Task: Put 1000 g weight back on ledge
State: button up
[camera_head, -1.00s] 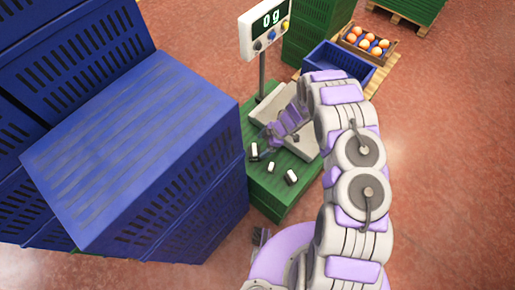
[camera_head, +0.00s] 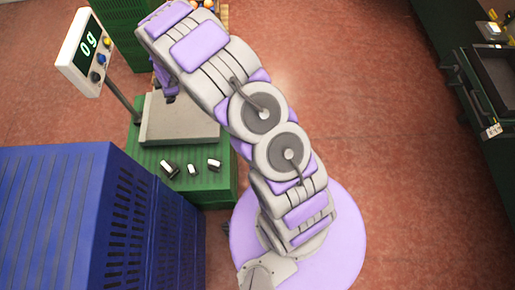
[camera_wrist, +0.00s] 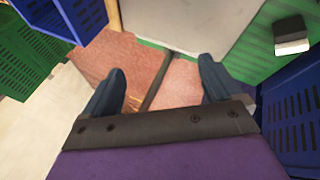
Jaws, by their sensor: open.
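Several small dark-and-white weights, one of them a weight (camera_head: 192,170), stand on the green crate ledge (camera_head: 212,187) in front of the scale plate (camera_head: 180,121). Their markings are too small to read, so I cannot tell which is the 1000 g weight. In the wrist view one weight (camera_wrist: 291,35) shows at the upper right on green, beside the pale plate (camera_wrist: 190,18). My gripper (camera_wrist: 158,84) is open with nothing between its fingers, over reddish floor and a dark rod. In the head view my arm mostly hides it near the plate's back.
The scale display (camera_head: 88,45) reads 0 g on its post. Tall blue crates (camera_head: 60,220) stand close at the left. Dark equipment (camera_head: 490,90) stands at the right. Open floor (camera_head: 400,150) lies between. A blue crate (camera_wrist: 80,16) is at the wrist view's upper left.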

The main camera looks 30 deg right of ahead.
jog(key=w+d+r+m+t+h, duration=0.1)
jog(key=d+r+m+t+h, duration=0.15)
jog(key=d+r, duration=0.55)
jog(key=s+d+r+m+g+h, duration=0.1)
jog(key=s+d+r+m+h, duration=0.25)
jog(key=s+d+r, duration=0.35)
jog(key=s+d+r+m+g+h, duration=0.1)
jog(key=s+d+r+m+h, duration=0.1)
jog(key=s+d+r+m, duration=0.45)
jog(key=s+a+r+m+g+y, duration=0.1)
jog(key=s+a+r+g, duration=0.1)
jog(key=s, duration=0.6)
jog(key=s+a+r+m+g+y, duration=0.1)
jog(key=s+g, duration=0.1)
jog(key=s, duration=0.6)
jog(key=s+a+r+m+g, duration=0.1)
jog(key=s+a+r+g, duration=0.1)
jog(key=s, duration=0.7)
jog(key=s+a+g+y, duration=0.1)
jog(key=s+a+y, duration=0.1)
jog(key=s+a, duration=0.2)
jog(key=s+a+g+y, duration=0.1)
jog(key=s+a, duration=0.3)
jog(key=s, duration=0.4)
jog(key=shift+s+y, duration=0.25)
jog(key=shift+y, duration=0.15)
jog(key=shift+a+r, duration=0.1)
